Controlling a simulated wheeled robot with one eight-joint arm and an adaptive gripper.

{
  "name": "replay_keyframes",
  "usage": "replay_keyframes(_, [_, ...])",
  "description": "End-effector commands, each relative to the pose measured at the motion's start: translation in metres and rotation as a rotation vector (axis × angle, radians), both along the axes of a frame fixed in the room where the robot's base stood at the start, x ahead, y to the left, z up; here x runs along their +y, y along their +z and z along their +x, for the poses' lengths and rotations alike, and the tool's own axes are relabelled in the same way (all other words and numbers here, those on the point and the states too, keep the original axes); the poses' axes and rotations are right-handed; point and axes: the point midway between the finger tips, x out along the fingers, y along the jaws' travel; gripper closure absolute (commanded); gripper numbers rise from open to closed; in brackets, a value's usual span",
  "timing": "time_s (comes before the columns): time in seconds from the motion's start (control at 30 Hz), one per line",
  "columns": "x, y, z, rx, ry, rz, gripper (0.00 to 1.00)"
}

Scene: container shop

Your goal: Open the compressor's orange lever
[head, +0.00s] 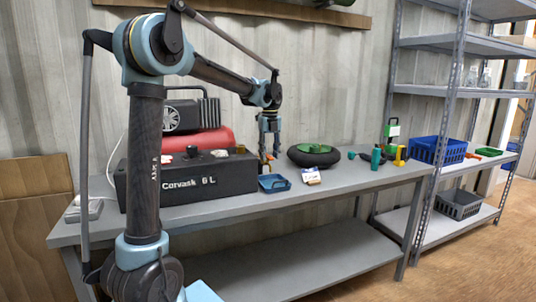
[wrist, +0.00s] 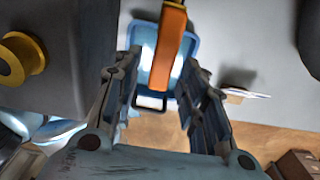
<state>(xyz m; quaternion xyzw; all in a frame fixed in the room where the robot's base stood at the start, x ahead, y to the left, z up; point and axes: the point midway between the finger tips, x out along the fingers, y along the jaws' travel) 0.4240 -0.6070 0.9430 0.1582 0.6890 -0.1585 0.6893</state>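The compressor (head: 185,178) is a black box with a red tank on top, standing on the grey bench in the head view. The orange lever (wrist: 165,45) shows large in the wrist view, reaching in from the top edge between my fingers. In the head view a small orange bit, probably the lever (head: 267,159), shows at my fingertips by the compressor's right end. My gripper (head: 269,150) points down there and is open. In the wrist view my gripper (wrist: 161,72) has a finger on each side of the lever, with gaps visible. The lever's base is out of view.
A blue tray (head: 274,183) lies on the bench below my gripper. A yellow knob (wrist: 22,60) sticks out at the left in the wrist view.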

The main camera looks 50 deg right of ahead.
Motion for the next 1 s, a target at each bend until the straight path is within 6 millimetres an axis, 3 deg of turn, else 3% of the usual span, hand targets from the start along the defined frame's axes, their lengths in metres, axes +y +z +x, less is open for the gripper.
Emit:
replay_keyframes(0.27, [0.000,0.000,-0.001,0.001,-0.001,0.000,0.60])
replay_keyframes(0.43, [0.000,0.012,-0.001,0.001,-0.001,0.000,0.60])
replay_keyframes(1.0, [-0.001,0.107,-0.002,0.001,-0.002,0.000,0.60])
